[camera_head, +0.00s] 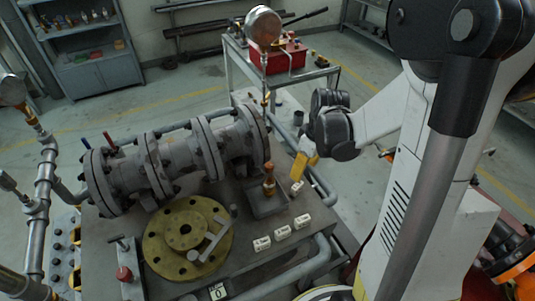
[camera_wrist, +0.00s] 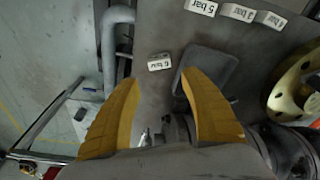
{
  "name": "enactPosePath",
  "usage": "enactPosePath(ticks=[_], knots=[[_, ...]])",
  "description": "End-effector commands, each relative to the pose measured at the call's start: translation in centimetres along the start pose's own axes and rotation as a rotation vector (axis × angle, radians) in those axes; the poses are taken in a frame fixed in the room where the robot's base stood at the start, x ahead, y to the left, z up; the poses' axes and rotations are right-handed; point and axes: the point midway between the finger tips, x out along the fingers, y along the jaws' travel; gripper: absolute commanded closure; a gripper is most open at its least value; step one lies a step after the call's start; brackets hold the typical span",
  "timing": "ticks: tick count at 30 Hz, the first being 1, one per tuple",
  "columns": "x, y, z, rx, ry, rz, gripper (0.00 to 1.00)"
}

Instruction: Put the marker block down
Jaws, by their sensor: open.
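A white marker block labelled "6 bar" (camera_wrist: 159,62) lies on the dark bench top (camera_wrist: 152,30), just beyond my fingertips. It also shows in the head view (camera_head: 297,187), below the yellow fingers and right of a shallow grey tray. My gripper (camera_wrist: 160,80) is open, its two yellow fingers spread with nothing between them. In the head view my gripper (camera_head: 303,165) hangs above the right edge of the bench, close to the block. The exact gap between the fingertips and the block is hard to tell.
Three more white blocks, one reading "5 bar" (camera_wrist: 199,7), stand in a row near the bench's front right. A yellow flange (camera_head: 185,238) and a large grey pipe valve (camera_head: 170,165) occupy the bench's left.

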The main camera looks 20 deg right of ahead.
Motion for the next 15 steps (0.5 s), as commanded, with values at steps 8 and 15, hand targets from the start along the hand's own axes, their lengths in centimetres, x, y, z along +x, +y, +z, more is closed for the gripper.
enactPosePath(ticks=[8, 15], knots=[[3.9, 0.1, 0.1, -0.006, -0.003, -0.004, 0.48], [6.4, 0.1, 0.1, -0.006, -0.003, -0.004, 0.48]])
